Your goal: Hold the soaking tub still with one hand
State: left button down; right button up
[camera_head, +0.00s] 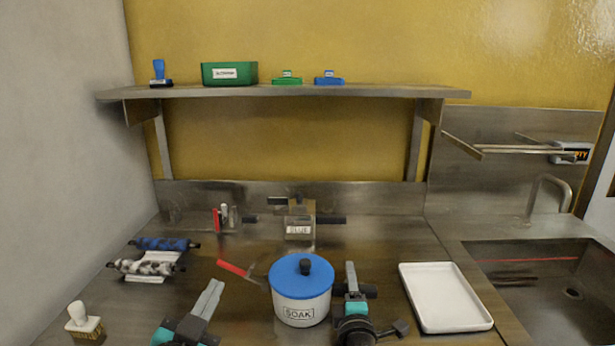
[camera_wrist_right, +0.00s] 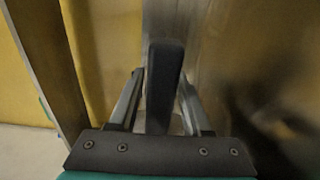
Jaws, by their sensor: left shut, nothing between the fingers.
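The soaking tub (camera_head: 303,311) is white, labelled SOAK, with a blue lid (camera_head: 301,272) and black knob. It stands upright on the worktop. My right gripper (camera_head: 352,272) is at the tub's right side. In the right wrist view, its fingers lie on both sides of a dark bar (camera_wrist_right: 164,85), apparently the tub's side handle (camera_head: 370,291), and look closed on it. The handle's join to the tub is hidden by the gripper. My left gripper (camera_head: 212,290) is shut and empty, left of the tub and apart from it.
A red-handled tool (camera_head: 235,268) lies just left of the tub. A white tray (camera_head: 444,296) is to the right, before the sink (camera_head: 550,290). A GLUE pot (camera_head: 299,229) is behind. A shelf (camera_head: 380,91) hangs above.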

jog(key=shift+o, duration=1)
